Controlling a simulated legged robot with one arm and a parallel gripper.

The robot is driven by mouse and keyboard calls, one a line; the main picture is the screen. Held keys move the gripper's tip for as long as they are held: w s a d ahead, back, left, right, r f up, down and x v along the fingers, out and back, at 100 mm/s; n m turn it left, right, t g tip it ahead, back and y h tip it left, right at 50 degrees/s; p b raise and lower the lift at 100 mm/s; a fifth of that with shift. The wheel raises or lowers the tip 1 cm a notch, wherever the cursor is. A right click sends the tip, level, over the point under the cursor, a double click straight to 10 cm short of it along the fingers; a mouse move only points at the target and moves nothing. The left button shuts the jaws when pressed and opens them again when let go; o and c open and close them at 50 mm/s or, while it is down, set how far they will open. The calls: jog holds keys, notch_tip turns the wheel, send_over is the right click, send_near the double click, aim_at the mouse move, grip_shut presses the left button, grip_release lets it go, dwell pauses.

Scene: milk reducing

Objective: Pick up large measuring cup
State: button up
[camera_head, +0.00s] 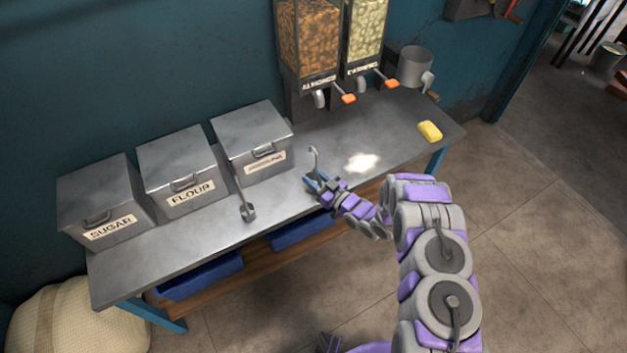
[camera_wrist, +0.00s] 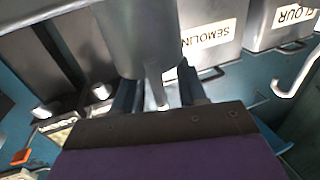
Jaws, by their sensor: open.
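A metal measuring cup with a tall hooked handle (camera_head: 314,157) stands at the counter's front edge, right by my gripper (camera_head: 313,182). Its lower part is hidden behind my gripper in the head view. In the wrist view, a grey metal piece (camera_wrist: 140,40), seemingly this cup, lies ahead of and between the two fingers of my gripper (camera_wrist: 158,92). The jaws are open, and I cannot tell whether they touch it. A second long-handled measuring cup (camera_head: 248,212) stands to the left, in front of the bins. I cannot tell from size which is larger.
Metal bins labelled sugar (camera_head: 103,205), flour (camera_head: 180,170) and semolina (camera_head: 253,140) line the back of the counter (camera_head: 200,238). Two dispensers (camera_head: 308,45), a grey pot (camera_head: 412,66) and a yellow sponge (camera_head: 430,131) are to the right. A white patch (camera_head: 361,162) marks the counter.

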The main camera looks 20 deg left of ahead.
jog(key=shift+c, duration=0.2)
grip_shut()
dwell(0.4)
